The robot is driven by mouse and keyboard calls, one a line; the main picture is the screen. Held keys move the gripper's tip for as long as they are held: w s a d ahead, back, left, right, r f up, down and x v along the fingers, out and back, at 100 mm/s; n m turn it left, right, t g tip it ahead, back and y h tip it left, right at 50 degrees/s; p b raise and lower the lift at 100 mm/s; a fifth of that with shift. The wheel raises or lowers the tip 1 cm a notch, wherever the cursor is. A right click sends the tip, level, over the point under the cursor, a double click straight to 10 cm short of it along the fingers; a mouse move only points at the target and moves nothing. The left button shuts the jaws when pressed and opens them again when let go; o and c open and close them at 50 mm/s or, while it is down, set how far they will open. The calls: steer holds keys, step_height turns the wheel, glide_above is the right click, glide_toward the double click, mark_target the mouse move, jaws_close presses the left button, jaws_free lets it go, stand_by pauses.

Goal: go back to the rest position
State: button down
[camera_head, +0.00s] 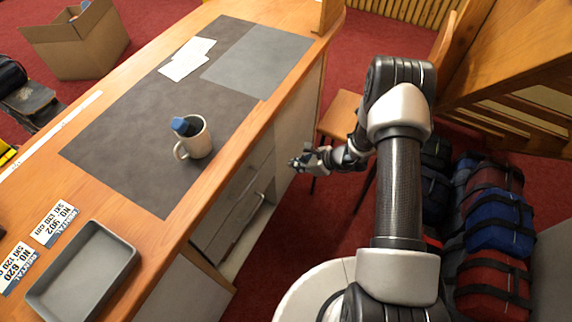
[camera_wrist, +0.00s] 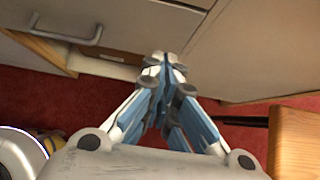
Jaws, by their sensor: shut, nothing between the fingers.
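My gripper (camera_head: 300,163) is off the right side of the bench, beside its drawer front and above the red floor. In the wrist view my gripper (camera_wrist: 165,62) has its fingertips together with nothing between them. My arm reaches from the lower right up and back toward the bench side. A white mug (camera_head: 199,143) stands upright on the dark mat, with a blue-topped object (camera_head: 183,126) inside it. My gripper is apart from the mug and the bench.
The bench (camera_head: 141,209) carries a dark mat (camera_head: 120,150), white papers (camera_head: 186,60), a grey tray (camera_head: 45,297) and printed cards (camera_head: 55,222). A drawer handle (camera_wrist: 68,36) shows near the gripper. A wooden stool (camera_head: 341,112) stands behind it; bags (camera_head: 497,222) lie at right.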

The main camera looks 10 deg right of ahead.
steer(key=shift+p+v, duration=0.45)
steer(key=shift+v, duration=1.85)
steer(key=s+a+r+n+g, duration=0.15)
steer(key=r+n, duration=0.25)
steer(key=r, duration=0.5)
steer(key=s+a+r+n, duration=0.3)
steer(key=r+n, duration=0.2)
steer(key=r, duration=0.4)
steer(key=s+a+r+n+g, duration=0.1)
steer(key=s+a+r+n, duration=0.25)
steer(key=r, duration=0.55)
steer(key=s+d+r+n+t+h, duration=0.1)
steer(key=s+d+r+n+h, duration=0.2)
steer(key=s+r+n, duration=0.3)
steer(key=s+d+r+n+t+h, duration=0.1)
steer(key=s+d+r+n+h, duration=0.3)
steer(key=s, duration=1)
step_height(320, 180, up, 3)
steer(key=n, duration=0.2)
steer(key=shift+s+d+f+n, duration=0.2)
steer(key=shift+s+d+n, duration=0.05)
steer(key=shift+s+n, duration=0.1)
